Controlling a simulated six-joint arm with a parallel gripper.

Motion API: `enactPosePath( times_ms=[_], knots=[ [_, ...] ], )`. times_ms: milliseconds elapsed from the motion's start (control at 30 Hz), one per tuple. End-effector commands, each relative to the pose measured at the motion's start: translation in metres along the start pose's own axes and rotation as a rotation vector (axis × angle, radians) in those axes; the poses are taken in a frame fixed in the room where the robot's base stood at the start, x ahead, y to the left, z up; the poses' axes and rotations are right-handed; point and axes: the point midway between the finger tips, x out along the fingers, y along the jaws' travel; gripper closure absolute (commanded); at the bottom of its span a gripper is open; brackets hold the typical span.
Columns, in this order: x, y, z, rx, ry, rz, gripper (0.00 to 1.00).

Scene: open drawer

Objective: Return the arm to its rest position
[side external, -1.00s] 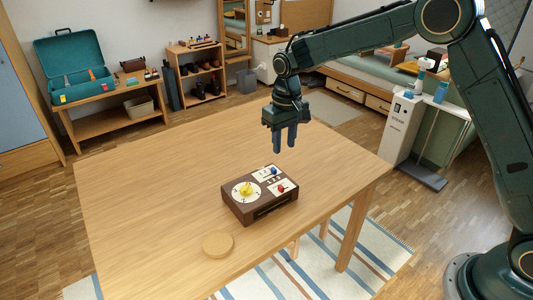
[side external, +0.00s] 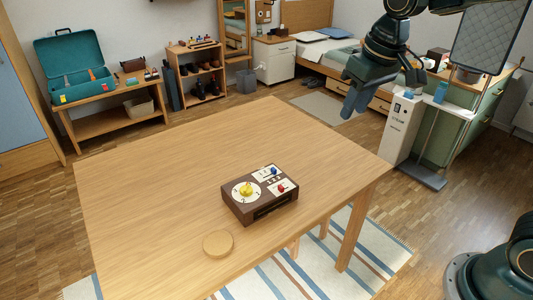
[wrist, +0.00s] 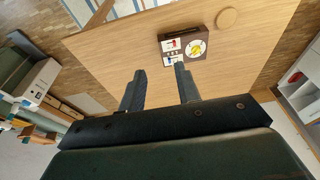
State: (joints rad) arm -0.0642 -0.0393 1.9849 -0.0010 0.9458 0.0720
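My gripper (side external: 352,98) is raised high at the upper right in the side external view, off past the table's far right edge and well above it. In the wrist view my gripper (wrist: 158,88) shows two dark fingers apart with nothing between them, so it is open and empty. The upper part of my arm runs out of the top of the side external view.
A brown box with a yellow-knobbed dial and red and blue knobs (side external: 262,208) sits on the wooden table (side external: 150,190), beside a round cork disc (side external: 218,243). It also shows in the wrist view (wrist: 184,58). A white cabinet (side external: 402,128) stands below the gripper. Most tabletop is clear.

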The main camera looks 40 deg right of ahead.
Motion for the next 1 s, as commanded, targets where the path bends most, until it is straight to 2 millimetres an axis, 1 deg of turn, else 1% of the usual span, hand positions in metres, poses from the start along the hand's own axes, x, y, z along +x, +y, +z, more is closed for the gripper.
enactPosePath(
  times_ms=[33, 100, 400, 600, 800, 900, 1000],
  knots=[
    [-0.008, 0.002, 0.01, 0.001, 0.017, 0.0, 0.67],
    [-0.017, 0.005, 0.023, 0.0, 0.035, 0.0, 0.67],
    [-0.042, 0.014, 0.081, -0.003, 0.111, 0.003, 0.67],
    [-0.049, 0.019, 0.12, -0.006, 0.162, 0.007, 0.67],
    [-0.049, 0.022, 0.156, -0.008, 0.21, 0.011, 0.67],
    [-0.048, 0.024, 0.168, -0.009, 0.227, 0.013, 0.67],
    [-0.046, 0.024, 0.176, -0.01, 0.237, 0.015, 0.67]
  ],
)
